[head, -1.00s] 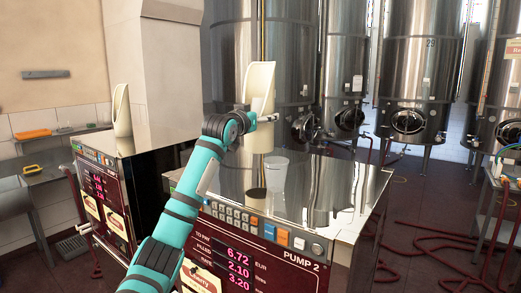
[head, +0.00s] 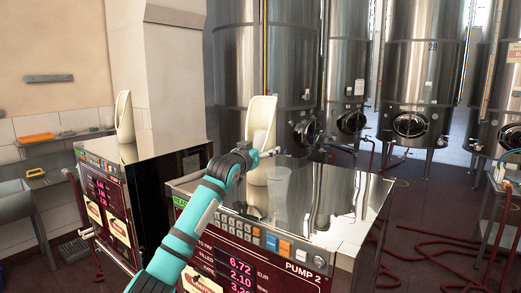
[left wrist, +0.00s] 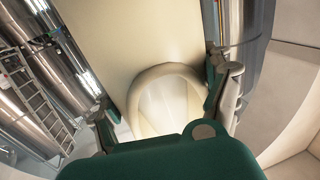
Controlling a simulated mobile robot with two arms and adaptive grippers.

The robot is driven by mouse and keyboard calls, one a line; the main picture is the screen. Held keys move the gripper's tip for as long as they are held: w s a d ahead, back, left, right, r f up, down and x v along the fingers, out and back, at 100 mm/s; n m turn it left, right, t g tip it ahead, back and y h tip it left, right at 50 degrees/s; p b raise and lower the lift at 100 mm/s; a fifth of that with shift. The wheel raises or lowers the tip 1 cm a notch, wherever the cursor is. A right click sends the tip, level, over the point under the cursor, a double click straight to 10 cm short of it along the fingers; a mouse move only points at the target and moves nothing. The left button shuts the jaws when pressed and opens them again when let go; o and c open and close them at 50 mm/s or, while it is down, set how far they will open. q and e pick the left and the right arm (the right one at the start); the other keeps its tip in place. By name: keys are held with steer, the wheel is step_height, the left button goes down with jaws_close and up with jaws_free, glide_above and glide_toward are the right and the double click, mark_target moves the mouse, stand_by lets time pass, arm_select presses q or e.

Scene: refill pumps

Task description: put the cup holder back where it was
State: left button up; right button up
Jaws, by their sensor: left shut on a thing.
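The cream, scoop-shaped cup holder (head: 262,112) is upright at the back left of Pump 2's shiny top (head: 335,200). Its foot is at or just above that top; I cannot tell whether it touches. My left gripper (head: 262,152) is shut on the holder at its lower half. In the left wrist view the holder (left wrist: 125,40) fills the middle, with its rounded opening towards me and the fingers of the left gripper (left wrist: 165,100) on both sides. A translucent cup (head: 280,188) stands in front of the holder, to its right. My right gripper is not in view.
Another pump (head: 160,152) with a similar cream holder (head: 124,115) stands at the left. Large steel tanks (head: 415,70) stand behind. Red hoses (head: 440,245) lie on the floor at the right. The right part of Pump 2's top is clear.

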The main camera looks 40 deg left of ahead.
arm_select(q)
steer(key=o, duration=1.6)
steer(key=shift+s, duration=0.1)
steer(key=shift+b+v, duration=3.8)
steer(key=shift+v, duration=2.15)
steer(key=shift+r, duration=0.15)
